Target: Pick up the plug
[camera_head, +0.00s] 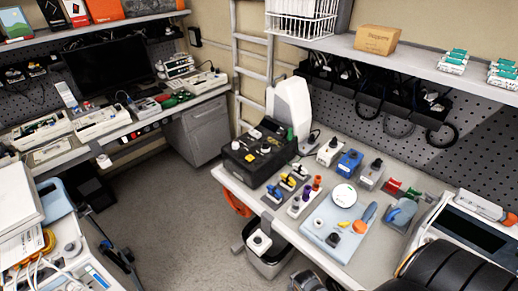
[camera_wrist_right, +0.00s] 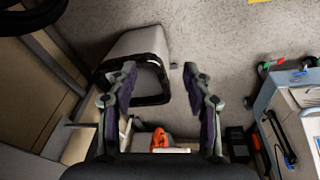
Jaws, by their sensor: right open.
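I cannot tell for certain which item is the plug. Several small boxy fittings with dark tops stand on the right bench in the head view: a white one (camera_head: 329,153), a blue one (camera_head: 349,163) and a grey one (camera_head: 371,175). A small white block (camera_head: 259,243) with a dark centre shows at the grey bin below. My right gripper (camera_wrist_right: 160,70) is open and empty in the right wrist view, its fingers over the floor and bin area. In the head view my right gripper seems to show partly at the bottom edge (camera_head: 308,282). My left gripper is not in view.
The grey bin (camera_wrist_right: 163,48) with a black rim lies close to my right fingers. An orange object (camera_wrist_right: 159,139) shows between the finger bases. The right bench (camera_head: 384,252) is crowded, with a black case (camera_head: 257,152) and a light-blue board (camera_head: 318,232). The floor (camera_head: 178,215) is clear.

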